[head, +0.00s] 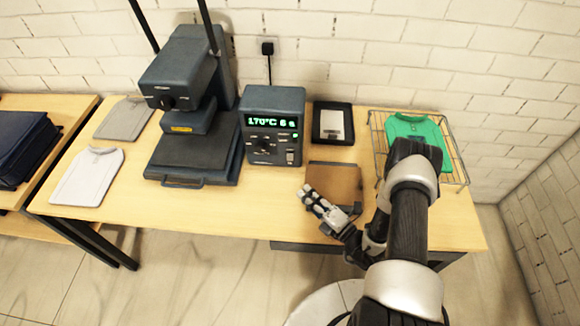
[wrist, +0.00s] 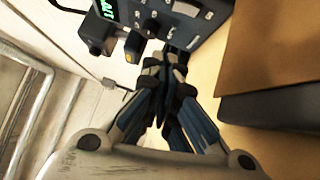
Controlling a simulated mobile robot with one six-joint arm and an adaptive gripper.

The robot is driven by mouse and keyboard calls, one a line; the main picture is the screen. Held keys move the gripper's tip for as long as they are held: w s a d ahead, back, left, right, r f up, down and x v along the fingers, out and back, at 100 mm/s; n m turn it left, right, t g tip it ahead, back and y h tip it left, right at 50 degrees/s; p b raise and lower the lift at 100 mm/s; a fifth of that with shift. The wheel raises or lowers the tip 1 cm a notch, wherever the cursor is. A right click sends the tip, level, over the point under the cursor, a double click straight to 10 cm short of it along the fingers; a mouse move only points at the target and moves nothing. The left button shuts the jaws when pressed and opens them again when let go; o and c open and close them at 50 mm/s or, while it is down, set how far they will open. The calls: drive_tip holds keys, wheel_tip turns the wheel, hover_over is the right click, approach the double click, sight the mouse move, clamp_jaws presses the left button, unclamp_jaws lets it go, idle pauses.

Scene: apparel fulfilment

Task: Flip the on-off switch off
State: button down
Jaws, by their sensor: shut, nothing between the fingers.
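The dark control box (head: 262,103) stands on the table, its front display reading 170°C in green. A small light switch (head: 290,157), which looks like the on-off switch, is low on the right of its front panel. I cannot tell its position. My gripper (head: 306,190) is shut and empty, in front of and slightly right of the box, below the switch.
A heat press (head: 190,150) stands left of the box. A brown board (head: 335,180) lies right of my fingers, with a black tray (head: 318,136) behind it. A wire basket (head: 455,165) with a green shirt (head: 415,130) is at the right. Folded shirts (head: 88,177) lie left.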

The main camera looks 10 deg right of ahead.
sight(290, 157)
drive_tip(key=shift+s+d+f+m+h, duration=0.15)
drive_tip(key=shift+d+f+m+h, duration=0.1)
drive_tip(key=shift+f, duration=0.15)
drive_tip(key=shift+s+d+f+m+h, duration=0.15)
drive_tip(key=shift+f+m+h, duration=0.1)
drive_tip(key=shift+f, duration=0.1)
drive_tip(key=b+x, duration=0.1)
drive_tip(key=x, duration=0.9)
drive_tip(key=shift+a+r, duration=0.1)
drive_tip(key=shift+r, duration=0.05)
drive_tip(key=shift+w+d+r+b, duration=0.1)
drive_tip(key=shift+w+d+b, duration=0.1)
drive_tip(key=shift+w, duration=0.4)
drive_tip(key=shift+w+d+r+b, duration=0.1)
drive_tip(key=shift+w+d+b, duration=0.1)
drive_tip(key=shift+w, duration=0.4)
drive_tip(key=shift+w+d+r, duration=0.1)
drive_tip(key=shift+w+d, duration=0.15)
drive_tip(key=shift+w, duration=0.45)
drive_tip(key=shift+d, duration=0.1)
